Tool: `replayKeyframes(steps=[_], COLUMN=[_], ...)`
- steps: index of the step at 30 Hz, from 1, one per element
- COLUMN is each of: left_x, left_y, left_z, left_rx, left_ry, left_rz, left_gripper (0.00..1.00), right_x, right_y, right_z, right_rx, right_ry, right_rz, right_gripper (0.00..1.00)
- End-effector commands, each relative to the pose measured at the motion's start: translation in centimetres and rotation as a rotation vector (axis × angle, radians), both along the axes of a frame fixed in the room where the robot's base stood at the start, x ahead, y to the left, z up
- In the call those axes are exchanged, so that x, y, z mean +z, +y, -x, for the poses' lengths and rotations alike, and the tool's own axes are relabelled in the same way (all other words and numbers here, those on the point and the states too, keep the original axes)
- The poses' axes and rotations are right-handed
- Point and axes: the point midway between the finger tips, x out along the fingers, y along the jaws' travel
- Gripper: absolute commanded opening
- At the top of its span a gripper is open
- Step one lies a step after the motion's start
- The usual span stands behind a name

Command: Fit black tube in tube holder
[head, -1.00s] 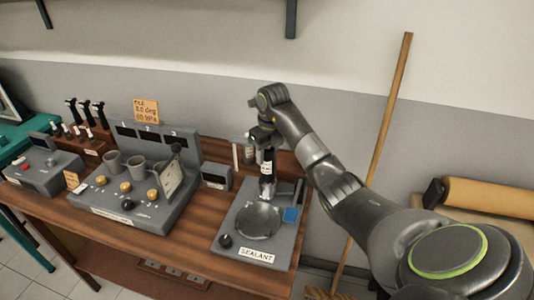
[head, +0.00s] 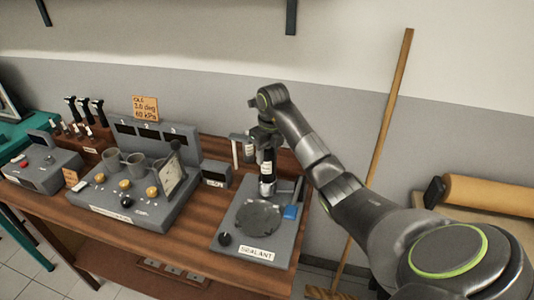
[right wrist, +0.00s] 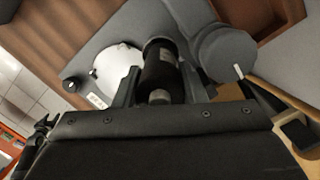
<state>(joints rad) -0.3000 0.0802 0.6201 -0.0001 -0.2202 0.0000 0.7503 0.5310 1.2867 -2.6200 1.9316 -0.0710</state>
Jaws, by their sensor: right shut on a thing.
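The black tube (head: 267,158) with a white label is upright at the back of the sealant station (head: 228,222). It also shows in the right wrist view (right wrist: 160,62). My right gripper (head: 265,140) is shut on its upper part; in the wrist view the fingers lie on both sides of it. A short grey cylinder, seemingly the tube holder (head: 267,188), stands directly below the tube's lower end. I cannot tell whether the tube is seated in it or just above it. My left gripper is not in view.
A round plate (head: 258,217), a black knob (head: 225,239) and a blue block (head: 290,212) are on the station. A small grey display box (head: 216,174) and a panel with cups (head: 130,195) stand to the left. A broom handle (head: 388,115) leans on the wall.

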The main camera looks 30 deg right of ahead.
Motion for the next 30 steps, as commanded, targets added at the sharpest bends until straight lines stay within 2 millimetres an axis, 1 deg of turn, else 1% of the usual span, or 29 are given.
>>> replayKeyframes(steps=[22, 30], left_x=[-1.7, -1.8], left_y=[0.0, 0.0], left_z=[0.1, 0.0], left_rx=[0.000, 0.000], left_ry=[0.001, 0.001], left_rz=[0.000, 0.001], left_gripper=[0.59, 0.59], right_x=[-2.1, -2.2], right_y=[0.0, 0.0], right_z=[0.0, 0.0], right_rx=[0.000, 0.000], right_ry=[-0.001, -0.001], right_rz=[0.000, 0.000], right_gripper=[0.08, 0.08])
